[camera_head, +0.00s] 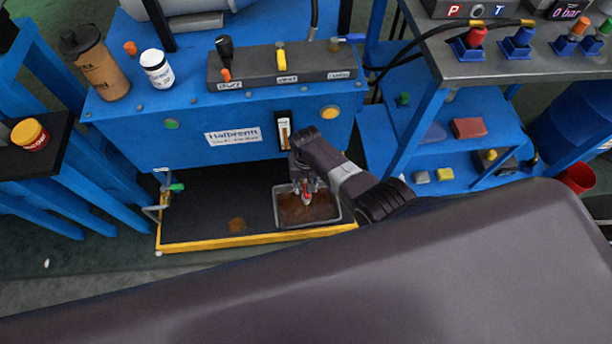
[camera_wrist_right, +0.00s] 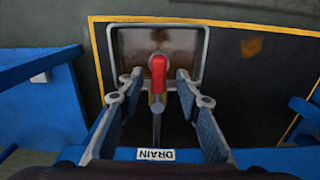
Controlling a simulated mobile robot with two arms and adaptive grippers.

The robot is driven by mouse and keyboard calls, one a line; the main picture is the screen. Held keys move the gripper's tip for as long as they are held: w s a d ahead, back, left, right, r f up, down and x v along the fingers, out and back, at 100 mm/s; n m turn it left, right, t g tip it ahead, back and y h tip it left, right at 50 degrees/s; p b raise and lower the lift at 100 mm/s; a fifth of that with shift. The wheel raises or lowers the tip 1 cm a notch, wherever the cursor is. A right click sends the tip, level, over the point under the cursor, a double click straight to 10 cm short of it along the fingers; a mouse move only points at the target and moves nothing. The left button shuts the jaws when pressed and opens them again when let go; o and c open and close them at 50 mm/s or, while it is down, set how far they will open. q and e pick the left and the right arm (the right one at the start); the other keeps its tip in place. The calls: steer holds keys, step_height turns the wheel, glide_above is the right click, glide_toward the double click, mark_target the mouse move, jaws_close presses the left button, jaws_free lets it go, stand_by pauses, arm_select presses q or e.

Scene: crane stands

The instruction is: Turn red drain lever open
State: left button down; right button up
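My right gripper (camera_wrist_right: 158,88) is open, with one finger on each side of the lever and a visible gap to both. In the head view the right gripper (camera_head: 307,187) hangs over a metal pan. My left gripper is not in view.
The metal pan (camera_head: 337,216) holds brown liquid and sits in a black, yellow-edged drip tray (camera_head: 245,240). The blue tank (camera_head: 190,142) rises behind. A green-handled tap (camera_head: 177,187) is at the tray's left. Blue frame bars flank the gripper in the wrist view.

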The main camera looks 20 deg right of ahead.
step_height(320, 180, up, 11)
steer(key=shift+r, duration=0.15)
stand_by(0.5)
steer(key=shift+s, duration=0.1)
stand_by(0.3)
